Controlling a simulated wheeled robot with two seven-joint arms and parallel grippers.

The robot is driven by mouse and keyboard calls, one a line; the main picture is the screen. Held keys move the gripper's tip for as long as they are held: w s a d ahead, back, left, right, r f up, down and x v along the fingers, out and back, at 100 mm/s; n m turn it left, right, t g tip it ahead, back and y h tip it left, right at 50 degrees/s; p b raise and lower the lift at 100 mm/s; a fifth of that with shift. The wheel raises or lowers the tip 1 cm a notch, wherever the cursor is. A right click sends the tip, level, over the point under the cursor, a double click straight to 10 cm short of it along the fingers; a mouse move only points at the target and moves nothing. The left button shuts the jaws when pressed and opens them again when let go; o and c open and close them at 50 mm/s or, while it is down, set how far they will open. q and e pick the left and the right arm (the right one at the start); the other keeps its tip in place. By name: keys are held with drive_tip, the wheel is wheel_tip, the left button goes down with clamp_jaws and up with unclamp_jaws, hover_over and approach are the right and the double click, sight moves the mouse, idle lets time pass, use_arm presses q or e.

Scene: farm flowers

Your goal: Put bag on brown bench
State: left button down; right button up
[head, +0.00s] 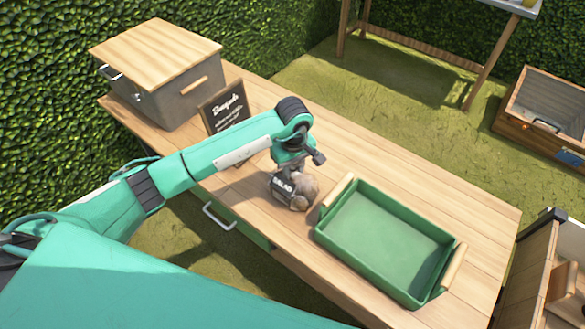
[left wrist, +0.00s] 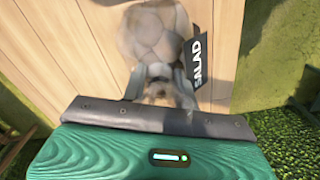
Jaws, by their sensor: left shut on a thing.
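The bag (head: 302,191) is a small beige sack with a dark tag reading SALAD. It is over the light wooden bench (head: 390,164), just left of a green tray. My left gripper (head: 287,177) comes down from above, shut on the bag, and the fingers are partly hidden behind the tag and the bag. In the left wrist view the bag (left wrist: 155,38) hangs from the fingers at its gathered neck, with the bench planks behind it. I cannot tell whether it touches the bench top. My right gripper is not in view.
The green tray (head: 323,235) with wooden handles stands close right of the bag. A dark sign (head: 224,107) and a grey box with a wooden lid (head: 170,96) stand at the bench's left end. A wooden crate (head: 513,130) is on the grass, right. The bench beyond the tray is bare.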

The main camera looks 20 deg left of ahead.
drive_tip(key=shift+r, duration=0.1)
use_arm(q)
drive_tip(key=c, duration=1.1)
unclamp_jaws()
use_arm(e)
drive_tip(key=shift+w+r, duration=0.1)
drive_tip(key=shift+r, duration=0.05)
use_arm(q)
wheel_tip(320, 180, up, 7)
drive_tip(key=p, duration=0.3)
drive_tip(key=shift+r, duration=0.2)
drive_tip(key=shift+r+p, duration=1.1)
drive_tip(key=shift+r, duration=1.25)
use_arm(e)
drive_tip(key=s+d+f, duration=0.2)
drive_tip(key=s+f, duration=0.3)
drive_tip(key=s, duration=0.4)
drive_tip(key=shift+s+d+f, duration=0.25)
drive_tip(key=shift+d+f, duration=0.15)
